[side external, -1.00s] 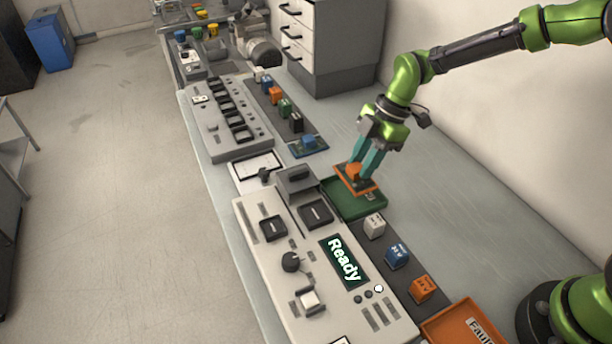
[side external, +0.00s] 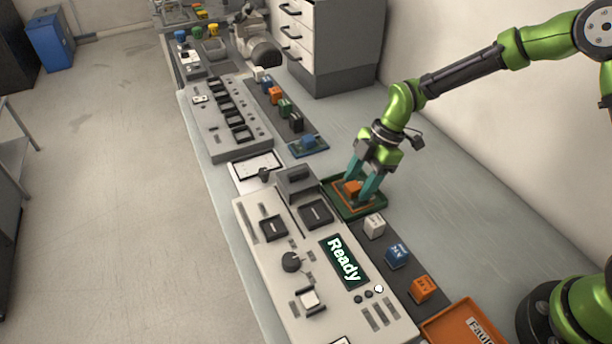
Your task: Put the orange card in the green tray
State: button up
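The orange card (side external: 345,205), a flat orange-edged plate with an orange block-shaped grip (side external: 352,187) on top, lies inside the green tray (side external: 378,211). The tray is on the bench beside the grey control panel. My gripper (side external: 361,191) is low over the tray, its two teal fingers spread apart on either side of the orange grip. The gripper looks open, with the fingers clear of a tight hold. Part of the card is hidden behind the fingers.
White (side external: 374,226), blue (side external: 397,257) and orange (side external: 423,289) cubes stand in a row in front of the tray. An orange tray (side external: 448,329) is at the front. A blue card (side external: 308,143) lies behind. The panel display (side external: 344,261) reads "Ready". Bench right of the tray is clear.

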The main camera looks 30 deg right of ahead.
jog(key=v, duration=1.2)
jog(key=s+d+r+m+t, duration=0.2)
jog(key=s+r+m, duration=0.1)
jog(key=s+m, duration=0.3)
jog(key=s+d+r+m+t+h, duration=0.1)
jog(key=s+d+r+m+t, duration=0.1)
jog(key=s+r+m, duration=0.2)
jog(key=s+d+r+m+t+h, duration=0.1)
jog(key=s+d+r+m+t, duration=0.2)
jog(key=s+m, duration=0.7)
jog(key=shift+s+r+m, duration=0.25)
jog(key=shift+r+m, duration=0.5)
jog(key=shift+m, duration=0.35)
